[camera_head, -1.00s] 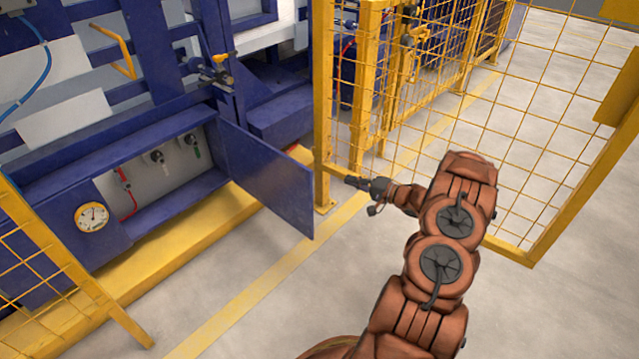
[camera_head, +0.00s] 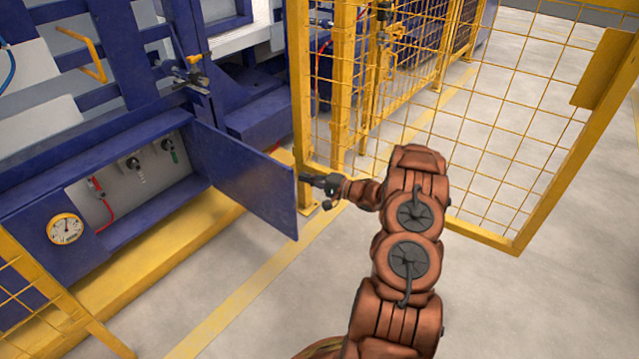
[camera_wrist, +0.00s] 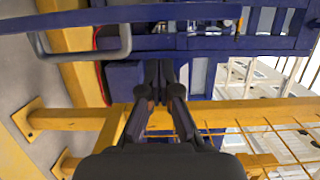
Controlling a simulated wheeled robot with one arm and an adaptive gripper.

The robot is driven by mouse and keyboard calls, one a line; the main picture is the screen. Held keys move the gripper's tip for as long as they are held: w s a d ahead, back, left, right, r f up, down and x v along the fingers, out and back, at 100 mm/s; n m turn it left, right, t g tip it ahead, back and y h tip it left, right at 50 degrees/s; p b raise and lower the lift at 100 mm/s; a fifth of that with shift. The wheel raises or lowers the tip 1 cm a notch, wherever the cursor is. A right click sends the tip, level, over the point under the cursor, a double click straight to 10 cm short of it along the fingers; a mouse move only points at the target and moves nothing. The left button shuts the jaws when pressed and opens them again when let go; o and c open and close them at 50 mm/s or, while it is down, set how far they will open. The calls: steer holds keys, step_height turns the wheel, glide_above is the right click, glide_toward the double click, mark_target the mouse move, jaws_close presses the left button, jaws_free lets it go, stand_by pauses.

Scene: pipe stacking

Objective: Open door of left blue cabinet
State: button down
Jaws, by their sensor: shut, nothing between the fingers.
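The left blue cabinet (camera_head: 95,190) has its low compartment uncovered, with a white back panel, valves and a red hose inside. Its blue door (camera_head: 243,178) stands swung out from the compartment's right side. My gripper (camera_head: 303,178) is shut and empty, close beside the door's free right edge. I cannot tell whether it touches the door. In the wrist view my gripper's shut fingers (camera_wrist: 160,76) point toward blue structure. A grey loop handle (camera_wrist: 128,42) shows there at upper left, apart from the fingers.
A yellow post (camera_head: 301,90) and mesh fence (camera_head: 530,110) stand behind and right of my gripper. Another yellow fence piece (camera_head: 60,305) is at lower left. A yellow base ledge (camera_head: 130,290) runs below the cabinet. Grey floor (camera_head: 240,330) is clear in front.

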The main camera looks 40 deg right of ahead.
steer(key=shift+s+a+b, duration=0.25)
steer(key=shift+a+b, duration=0.05)
steer(key=shift+a, duration=0.5)
steer(key=shift+s+a+b, duration=0.2)
steer(key=shift+a+b, duration=0.1)
steer(key=shift+a, duration=0.45)
